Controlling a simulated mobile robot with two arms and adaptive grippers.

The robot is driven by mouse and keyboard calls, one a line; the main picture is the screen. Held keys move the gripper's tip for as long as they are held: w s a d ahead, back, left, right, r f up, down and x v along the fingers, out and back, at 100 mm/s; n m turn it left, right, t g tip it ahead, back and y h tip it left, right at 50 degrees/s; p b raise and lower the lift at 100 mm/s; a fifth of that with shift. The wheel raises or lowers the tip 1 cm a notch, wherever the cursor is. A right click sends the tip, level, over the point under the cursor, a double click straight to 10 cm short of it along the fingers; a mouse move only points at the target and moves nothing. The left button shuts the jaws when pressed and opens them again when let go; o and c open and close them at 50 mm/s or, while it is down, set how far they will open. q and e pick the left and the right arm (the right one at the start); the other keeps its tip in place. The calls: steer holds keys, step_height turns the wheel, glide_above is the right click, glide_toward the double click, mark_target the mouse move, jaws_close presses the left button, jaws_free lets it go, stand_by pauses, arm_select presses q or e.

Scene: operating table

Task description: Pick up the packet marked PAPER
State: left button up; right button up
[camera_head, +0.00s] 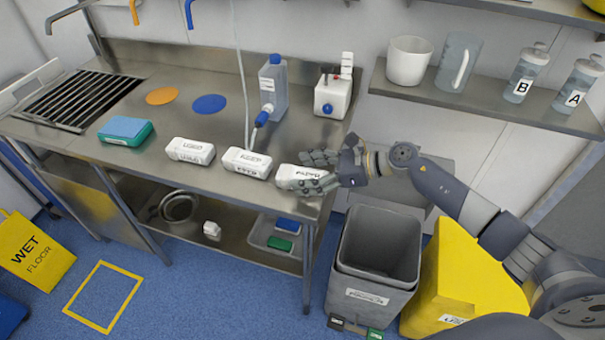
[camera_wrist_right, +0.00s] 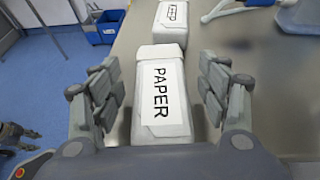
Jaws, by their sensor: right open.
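The white packet marked PAPER (camera_wrist_right: 160,95) lies on the steel table between the two fingers of my right gripper (camera_wrist_right: 160,90) in the wrist view. The fingers stand apart on either side of it, with visible gaps. In the head view, the packet (camera_head: 296,173) is the rightmost of the white packets near the table's front edge. My right gripper (camera_head: 320,170) reaches it from the right, open, and partly covers its right end.
Two other white packets, the middle one (camera_head: 247,162) and the left one (camera_head: 190,151), lie left along the steel table (camera_head: 185,115). A clear bottle (camera_head: 273,85) and a white device (camera_head: 333,95) stand behind. A grey bin (camera_head: 375,250) stands below, right.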

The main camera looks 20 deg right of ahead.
steer(key=shift+w+a+f, duration=0.3)
steer(key=shift+a+f, duration=0.05)
steer(key=shift+a, duration=0.15)
steer(key=c, duration=1.2)
steer(key=shift+o, duration=0.2)
